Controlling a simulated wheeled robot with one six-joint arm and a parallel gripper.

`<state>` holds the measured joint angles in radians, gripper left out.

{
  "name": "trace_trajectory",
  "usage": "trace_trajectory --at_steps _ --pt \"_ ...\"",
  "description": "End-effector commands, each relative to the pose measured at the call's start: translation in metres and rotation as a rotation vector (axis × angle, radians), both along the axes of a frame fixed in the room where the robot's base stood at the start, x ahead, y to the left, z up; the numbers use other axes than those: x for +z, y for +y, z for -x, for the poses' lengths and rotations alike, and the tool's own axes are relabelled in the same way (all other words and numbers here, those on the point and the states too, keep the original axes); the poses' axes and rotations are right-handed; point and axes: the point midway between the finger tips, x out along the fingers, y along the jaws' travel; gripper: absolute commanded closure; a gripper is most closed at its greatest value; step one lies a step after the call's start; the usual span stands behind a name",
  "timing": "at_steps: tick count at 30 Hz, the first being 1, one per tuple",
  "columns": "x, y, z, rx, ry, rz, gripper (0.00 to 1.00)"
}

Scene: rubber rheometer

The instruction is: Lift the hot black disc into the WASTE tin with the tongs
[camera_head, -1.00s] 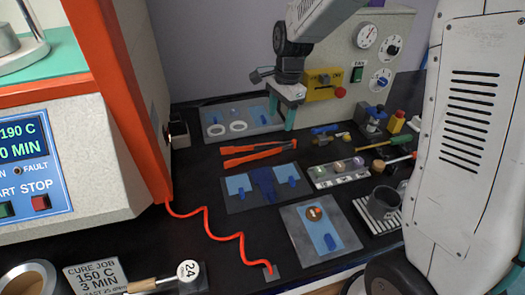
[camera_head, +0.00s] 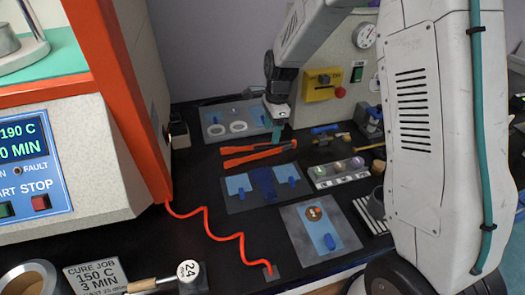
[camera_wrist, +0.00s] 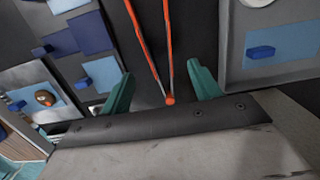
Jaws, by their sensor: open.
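The orange tongs (camera_head: 258,152) lie on the black bench, their two arms spread in a narrow V. In the wrist view the tongs (camera_wrist: 168,70) run between the two teal fingers of my gripper (camera_wrist: 160,88), with the orange joined end near the palm. My gripper (camera_head: 278,132) is open, just above or around the joined end; I cannot tell the height gap. I cannot make out the hot black disc or a tin marked WASTE.
An orange-framed machine (camera_head: 75,130) stands at the left, with a coiled red cord (camera_head: 215,232) on the bench. A grey tray with white rings (camera_head: 226,127) lies behind the tongs. Mats (camera_head: 247,200) and a plate with a coppery round piece (camera_head: 313,213) lie in front.

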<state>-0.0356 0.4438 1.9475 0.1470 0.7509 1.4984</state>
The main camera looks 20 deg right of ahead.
Motion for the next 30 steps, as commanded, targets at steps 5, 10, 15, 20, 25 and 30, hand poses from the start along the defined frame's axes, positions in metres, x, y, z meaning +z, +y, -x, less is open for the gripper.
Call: trace_trajectory --at_steps 5,10,15,20,25,30 --pt "-0.028 0.003 0.001 0.000 0.003 0.000 0.38" --pt "-0.050 0.005 0.001 -0.001 0.002 0.000 0.38" --pt "-0.063 0.006 0.001 -0.001 0.002 0.000 0.38" --pt "-0.068 0.007 0.001 -0.001 0.001 0.000 0.38" --pt "-0.069 0.007 0.001 0.000 0.001 0.000 0.38" --pt "-0.068 0.007 0.000 0.000 0.001 0.000 0.57"
